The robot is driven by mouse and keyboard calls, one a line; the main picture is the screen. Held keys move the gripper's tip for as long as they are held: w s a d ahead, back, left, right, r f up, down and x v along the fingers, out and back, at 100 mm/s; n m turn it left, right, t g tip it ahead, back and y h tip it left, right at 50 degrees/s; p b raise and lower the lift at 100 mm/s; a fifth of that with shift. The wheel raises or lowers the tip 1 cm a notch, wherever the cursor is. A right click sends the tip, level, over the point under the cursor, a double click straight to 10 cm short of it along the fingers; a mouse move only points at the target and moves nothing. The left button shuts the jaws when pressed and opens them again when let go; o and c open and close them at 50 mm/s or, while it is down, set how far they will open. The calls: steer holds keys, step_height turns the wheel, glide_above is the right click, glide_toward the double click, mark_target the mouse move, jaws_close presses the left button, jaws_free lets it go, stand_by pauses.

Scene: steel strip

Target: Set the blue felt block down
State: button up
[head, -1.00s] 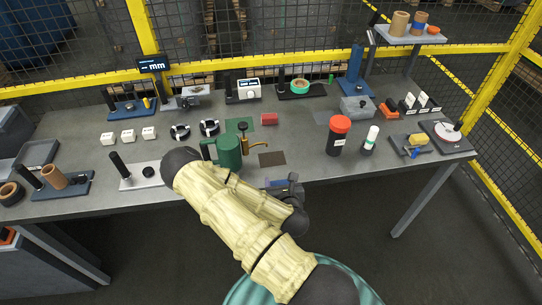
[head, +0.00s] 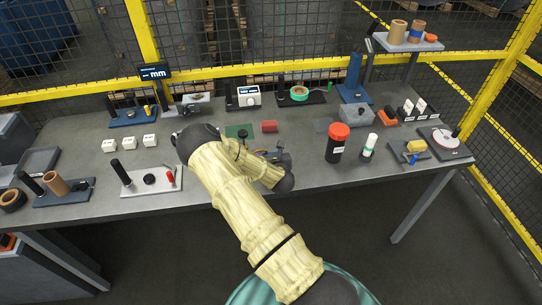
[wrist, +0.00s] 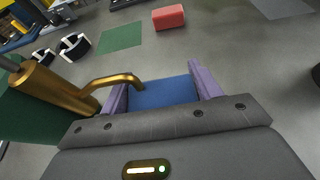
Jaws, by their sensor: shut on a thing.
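The blue felt block (wrist: 165,92) is between the two purple fingers of my gripper (wrist: 160,84) in the wrist view. My gripper is shut on it. In the head view my gripper (head: 270,155) is over the middle of the bench, in front of the red block (head: 268,127), with my arm covering much of that area. I cannot tell whether the blue block touches the bench top.
A green oil can with a brass spout (wrist: 65,88) stands close on the left in the wrist view; my arm mostly hides it in the head view. A green patch (head: 239,131) lies beyond. A red-capped black bottle (head: 336,146) stands right. Bare bench lies between.

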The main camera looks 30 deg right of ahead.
steer(key=shift+w+d, duration=0.1)
steer(key=shift+w, duration=0.05)
steer(key=shift+w+d+r, duration=0.1)
steer(key=shift+w, duration=0.25)
step_height(320, 180, down, 3)
steer(key=shift+f+p, duration=0.2)
steer(key=shift+p, duration=0.8)
steer(key=shift+f, duration=0.2)
steer(key=shift+f+b, duration=0.2)
steer(key=shift+b, duration=0.1)
steer(key=o, duration=1)
steer(key=shift+r, duration=0.1)
